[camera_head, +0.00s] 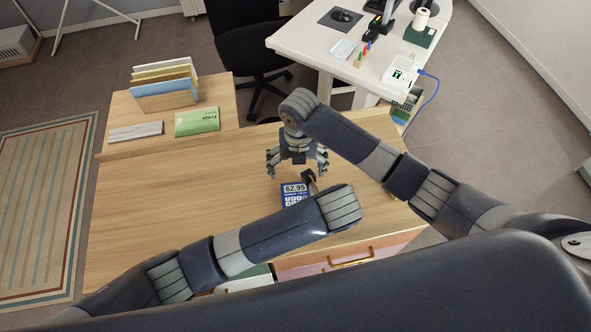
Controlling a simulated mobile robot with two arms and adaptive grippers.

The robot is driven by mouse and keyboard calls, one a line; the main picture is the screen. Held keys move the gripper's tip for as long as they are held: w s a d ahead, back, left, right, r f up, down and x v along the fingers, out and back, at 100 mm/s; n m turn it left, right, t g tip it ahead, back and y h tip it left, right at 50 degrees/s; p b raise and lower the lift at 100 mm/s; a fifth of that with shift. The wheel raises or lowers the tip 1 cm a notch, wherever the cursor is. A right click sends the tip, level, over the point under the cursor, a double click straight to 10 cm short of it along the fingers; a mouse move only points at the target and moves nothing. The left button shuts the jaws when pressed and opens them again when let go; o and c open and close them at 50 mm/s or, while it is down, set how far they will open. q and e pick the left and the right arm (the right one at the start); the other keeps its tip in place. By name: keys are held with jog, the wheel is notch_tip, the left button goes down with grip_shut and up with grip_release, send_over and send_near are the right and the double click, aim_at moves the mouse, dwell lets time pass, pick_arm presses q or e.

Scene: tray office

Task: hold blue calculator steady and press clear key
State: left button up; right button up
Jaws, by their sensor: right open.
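The blue calculator (292,198) lies on the wooden desk, its display reading 62.95. Its lower right part is hidden by my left arm, and the clear key cannot be made out. My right gripper (297,169) points down just beyond the calculator's display end, its fingers spread and empty. My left arm reaches in from the left and ends at the calculator's right side. A small dark part of my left gripper (310,181) shows there by the calculator; its fingers are mostly hidden, so I cannot tell if it touches.
A file rack (165,88) with folders, a green booklet (197,121) and a grey keyboard-like item (136,131) stand on the desk's raised left part. The wooden desk (180,200) is clear left of the calculator. A black chair (250,45) and a white table (310,40) stand behind.

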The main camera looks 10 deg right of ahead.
aim_at(296, 192)
jog(key=shift+n, duration=0.3)
jog(key=f, duration=0.7)
jog(key=s+f, duration=0.1)
jog(key=f, duration=0.2)
jog(key=shift+a+f, duration=0.3)
jog(key=shift+f, duration=0.05)
jog(key=c, duration=1.2)
pick_arm(q)
grip_shut()
